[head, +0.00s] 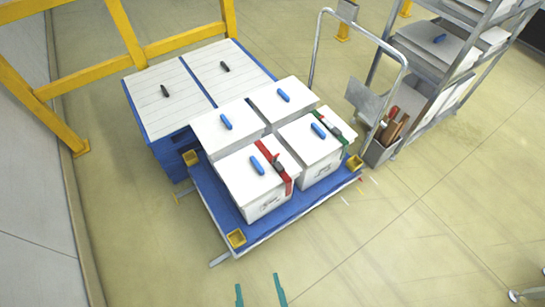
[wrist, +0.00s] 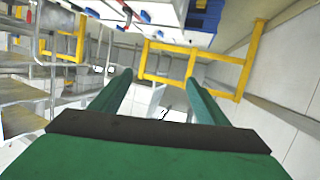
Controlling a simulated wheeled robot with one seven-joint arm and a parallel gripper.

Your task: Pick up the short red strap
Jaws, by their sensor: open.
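A red strap (head: 276,168) lies over the right side of the front white box (head: 250,180) on the blue cart and hangs down its front face. A dark buckle sits on it. A green strap (head: 334,131) lies over the neighbouring box to the right. My gripper (head: 260,292) shows as two green fingertips at the bottom edge of the head view, over the floor and well short of the cart. In the wrist view my gripper (wrist: 158,82) is open with nothing between its fingers. A small bit of red shows near the top there, too small to identify.
The blue cart (head: 215,220) has yellow corner brackets and holds several white boxes with blue handles. A blue bin with white lids (head: 155,105) stands behind left. A metal push handle (head: 395,75), shelving and yellow rails (head: 175,43) stand behind. The floor in front is clear.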

